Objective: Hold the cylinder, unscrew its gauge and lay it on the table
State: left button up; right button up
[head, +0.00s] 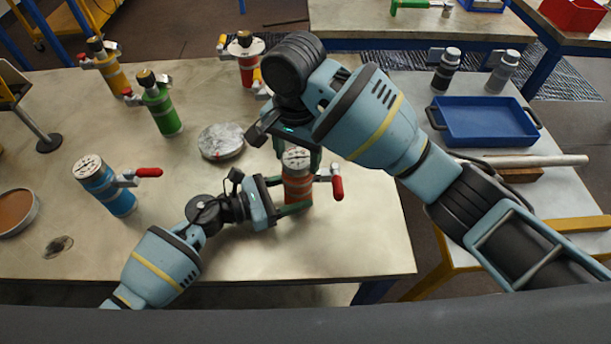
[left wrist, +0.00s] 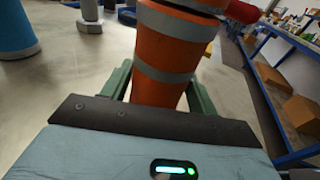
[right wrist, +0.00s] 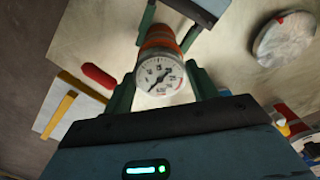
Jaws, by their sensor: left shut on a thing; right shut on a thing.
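The orange cylinder (head: 297,188) stands upright near the table's front edge, with silver bands and a side valve with a red handle (head: 337,187). Its round white-faced gauge (head: 296,157) sits on top and faces up; the dial (right wrist: 160,76) shows clearly in the right wrist view. My left gripper (head: 294,197) is shut on the cylinder's body from the left, and the body (left wrist: 166,52) fills the space between its fingers. My right gripper (head: 297,152) reaches down from above and is shut on the gauge, one finger on each side.
A blue cylinder (head: 106,188) stands to the left, and green (head: 162,112), yellow (head: 112,74) and red (head: 247,72) ones behind. A round silver disc (head: 221,141) lies behind the orange cylinder. Bare tabletop (head: 230,240) lies in front. A blue tray (head: 487,119) is on the right.

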jog(key=n, duration=0.6)
jog(key=shift+n, duration=0.4)
jog(key=n, duration=0.6)
jog(key=shift+n, duration=0.3)
jog(key=n, duration=0.5)
jog(key=shift+d, duration=0.1)
pick_arm(q)
jog(key=shift+a, duration=0.1)
pick_arm(e)
jog(key=n, duration=0.7)
jog(key=shift+r, duration=0.1)
jog(key=shift+r, duration=1.4)
